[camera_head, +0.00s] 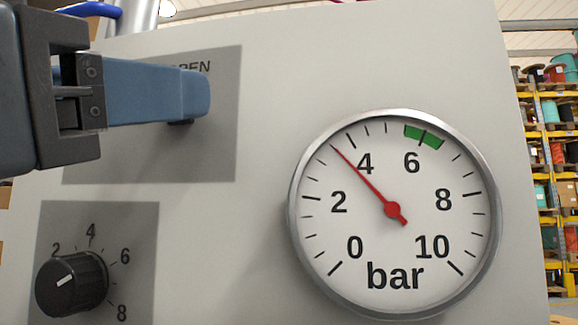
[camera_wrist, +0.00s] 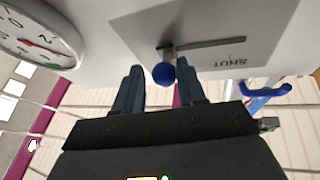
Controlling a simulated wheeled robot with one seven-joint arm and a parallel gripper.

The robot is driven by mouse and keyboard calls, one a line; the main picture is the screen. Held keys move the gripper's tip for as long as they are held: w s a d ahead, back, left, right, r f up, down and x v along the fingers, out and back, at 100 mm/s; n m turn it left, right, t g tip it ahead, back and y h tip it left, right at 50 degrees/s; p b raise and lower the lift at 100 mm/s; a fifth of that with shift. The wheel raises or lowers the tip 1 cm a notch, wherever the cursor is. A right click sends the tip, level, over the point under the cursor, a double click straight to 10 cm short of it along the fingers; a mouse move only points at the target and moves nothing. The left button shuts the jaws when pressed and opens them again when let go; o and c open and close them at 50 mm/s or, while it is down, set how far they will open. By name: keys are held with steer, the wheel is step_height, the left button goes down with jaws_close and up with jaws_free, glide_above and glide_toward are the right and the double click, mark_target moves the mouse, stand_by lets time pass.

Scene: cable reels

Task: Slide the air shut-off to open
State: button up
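The shut-off is a blue round knob (camera_wrist: 163,74) on a short metal stem, standing out of a straight slot in a grey plate (camera_wrist: 245,22). In the wrist view the knob is at the slot's left end, and an upside-down SHUT label is near the right end. My gripper (camera_wrist: 161,84) has its two blue fingers apart, one on each side of the knob, with gaps visible on both sides. In the head view my gripper (camera_head: 196,95) covers most of the plate (camera_head: 210,155), hiding the knob and slot; part of the word OPEN shows above the fingertip.
A round pressure gauge (camera_head: 395,240) is at the right of the panel, its red needle between 2 and 4 bar. A black dial (camera_head: 72,284) is below the plate. A blue curved part (camera_wrist: 268,92) is by the panel edge. Shelves of reels (camera_head: 560,110) stand behind.

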steer(key=shift+o, duration=1.3)
steer(key=b+v, duration=0.2)
steer(key=v, duration=0.5)
steer(key=shift+s+a+f, duration=0.2)
steer(key=shift+s, duration=0.1)
